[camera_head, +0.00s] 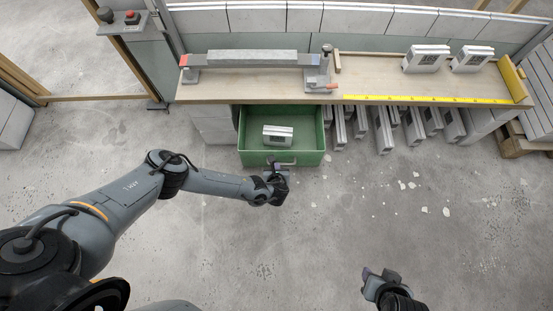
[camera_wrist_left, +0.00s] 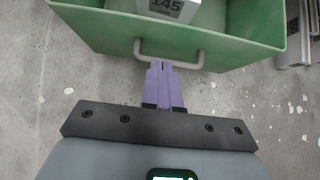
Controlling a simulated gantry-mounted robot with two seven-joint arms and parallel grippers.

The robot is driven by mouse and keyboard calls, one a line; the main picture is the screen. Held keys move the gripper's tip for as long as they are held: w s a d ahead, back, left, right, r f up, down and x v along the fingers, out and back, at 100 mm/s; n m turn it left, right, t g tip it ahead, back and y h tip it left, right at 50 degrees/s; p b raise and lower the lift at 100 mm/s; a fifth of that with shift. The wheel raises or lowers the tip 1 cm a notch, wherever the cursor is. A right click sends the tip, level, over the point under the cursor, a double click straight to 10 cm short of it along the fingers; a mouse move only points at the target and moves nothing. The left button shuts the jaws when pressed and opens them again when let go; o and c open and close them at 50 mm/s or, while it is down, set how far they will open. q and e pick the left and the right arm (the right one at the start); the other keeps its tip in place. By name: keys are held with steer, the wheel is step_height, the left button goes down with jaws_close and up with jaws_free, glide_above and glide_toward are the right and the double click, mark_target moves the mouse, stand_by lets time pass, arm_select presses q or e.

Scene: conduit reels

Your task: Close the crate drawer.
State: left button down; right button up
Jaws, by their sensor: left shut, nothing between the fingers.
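The green crate drawer (camera_head: 309,159) is pulled out from under the workbench in the head view, with one light grey block (camera_head: 277,135) inside. Its front wall (camera_wrist_left: 100,30) and grey bar handle (camera_wrist_left: 201,58) show in the left wrist view. My left gripper (camera_head: 277,168) is at the front of the drawer. Its purple fingers (camera_wrist_left: 161,70) are shut and empty, with their tips at the handle; I cannot tell whether they touch it. My right gripper (camera_head: 376,273) is low in the head view, away from the drawer; its finger gap is unclear.
The wooden workbench (camera_head: 385,75) above the drawer bears a clamp fixture (camera_head: 322,75), a yellow ruler (camera_head: 430,99) and two grey blocks (camera_head: 425,58). Several grey blocks (camera_head: 383,130) stand under the bench right of the drawer. The concrete floor in front is clear except for small chips.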

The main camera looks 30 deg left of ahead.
arm_select(q)
steer(key=w+b, duration=0.1)
steer(key=w+a+f+b, duration=0.1)
steer(key=w, duration=0.1)
steer(key=w+a+f+b, duration=0.1)
steer(key=shift+w+a+f, duration=0.15)
steer(key=shift+w+a, duration=0.35)
steer(key=shift+w, duration=0.1)
arm_select(e)
step_height(320, 180, down, 4)
steer(key=shift+s+d+f, duration=0.15)
steer(key=shift+f, duration=0.05)
steer(key=shift+d, duration=0.1)
